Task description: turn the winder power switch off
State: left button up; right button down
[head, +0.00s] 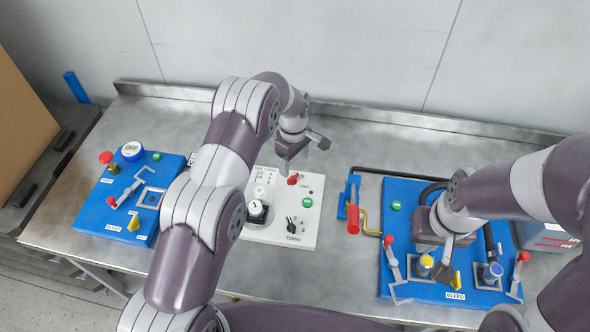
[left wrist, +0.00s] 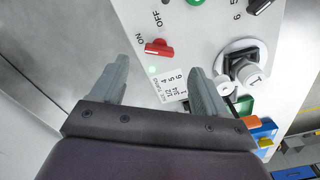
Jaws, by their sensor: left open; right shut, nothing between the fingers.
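A small red switch (head: 293,179) sits at the top of the white panel (head: 275,232) in the middle of the bench. In the left wrist view the red switch (left wrist: 158,48) has ON and OFF printed beside it, and its lever end lies near ON. My left gripper (head: 303,152) is open and empty, above the panel's far edge near the switch. In the left wrist view its fingers (left wrist: 158,68) are spread with the switch showing beyond the gap, apart from it. My right gripper (head: 443,270) is shut and empty over the right blue panel.
A grey wall stands behind the bench.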

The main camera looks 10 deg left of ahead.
aim_at(293, 176)
pick_arm(q)
jog(key=f, duration=0.2)
jog(key=f+p, duration=0.1)
jog(key=f, duration=0.2)
jog(key=shift+w+a+f, duration=0.15)
jog(key=shift+a+f, duration=0.1)
jog(key=shift+f, duration=0.1)
jog(key=shift+d+f+p, duration=0.15)
jog(key=shift+f+p, duration=0.2)
jog(key=shift+f, duration=0.3)
jog(key=c, duration=1.1)
jog(key=shift+o, duration=0.2)
jog(key=shift+f, duration=0.1)
